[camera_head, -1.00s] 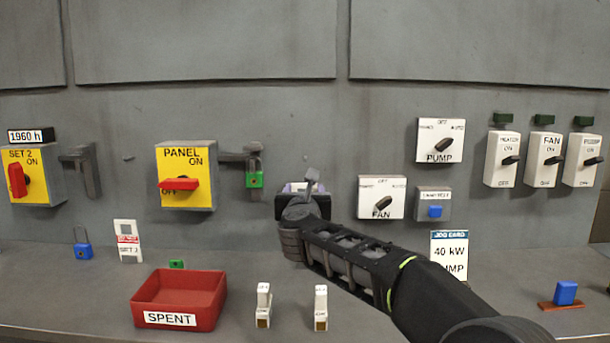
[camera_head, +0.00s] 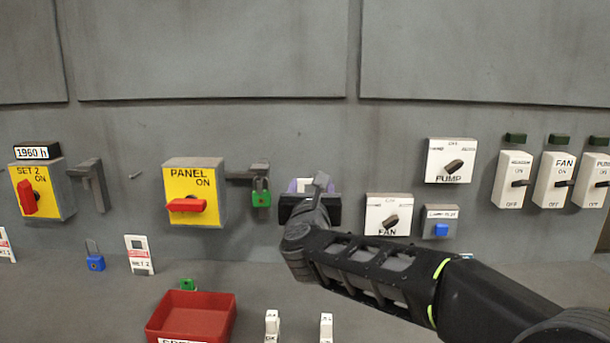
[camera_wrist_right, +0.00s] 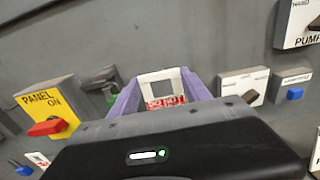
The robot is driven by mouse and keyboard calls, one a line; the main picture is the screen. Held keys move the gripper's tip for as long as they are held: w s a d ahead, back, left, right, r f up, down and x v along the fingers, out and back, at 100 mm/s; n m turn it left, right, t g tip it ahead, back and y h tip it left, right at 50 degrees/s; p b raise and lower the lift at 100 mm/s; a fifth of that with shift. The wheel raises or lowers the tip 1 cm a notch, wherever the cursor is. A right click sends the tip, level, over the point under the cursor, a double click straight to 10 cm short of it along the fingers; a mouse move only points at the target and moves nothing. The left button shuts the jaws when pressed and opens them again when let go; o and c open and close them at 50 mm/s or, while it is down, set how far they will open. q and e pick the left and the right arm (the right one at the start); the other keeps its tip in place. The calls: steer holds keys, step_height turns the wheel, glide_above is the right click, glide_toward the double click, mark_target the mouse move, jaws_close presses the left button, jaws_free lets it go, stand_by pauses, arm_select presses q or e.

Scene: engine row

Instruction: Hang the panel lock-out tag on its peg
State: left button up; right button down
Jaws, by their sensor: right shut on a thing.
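My right gripper (camera_head: 310,194) is shut on the white lock-out tag with red print, held in front of the wall right of the PANEL switch. In the right wrist view the tag (camera_wrist_right: 165,88) stands between the purple fingers, its square opening at the top. The yellow PANEL switch (camera_head: 208,182) has its red handle lying sideways. A green padlock (camera_head: 261,198) hangs on the hasp beside it. No peg shows right of this padlock; the gripper covers part of that wall. I cannot tell whether the tag touches the wall. My left gripper is not in view.
A small peg (camera_head: 135,176) sticks out beside the SET 2 switch (camera_head: 38,194). The FAN switch (camera_head: 388,216) is close to the right of my gripper. Below are a red bin (camera_head: 190,312), a blue padlock (camera_head: 96,263) and another tag (camera_head: 140,258).

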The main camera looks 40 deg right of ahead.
steer(key=shift+w+d, duration=0.1)
stand_by(0.3)
steer(key=p+x, duration=0.1)
steer(key=x, duration=0.2)
steer(key=p+x, duration=0.1)
steer(key=x, duration=0.1)
steer(key=f+p+x, duration=0.1)
steer(key=x, duration=0.2)
steer(key=shift+w+d+f, duration=0.1)
steer(key=shift+w+d, duration=0.1)
steer(key=shift+w, duration=0.05)
steer(key=shift+w+d+f+b, duration=0.25)
steer(key=shift+w+f+b, duration=0.15)
steer(key=shift+b, duration=0.7)
stand_by(0.4)
steer(key=shift+c, duration=2.1)
jaws_free()
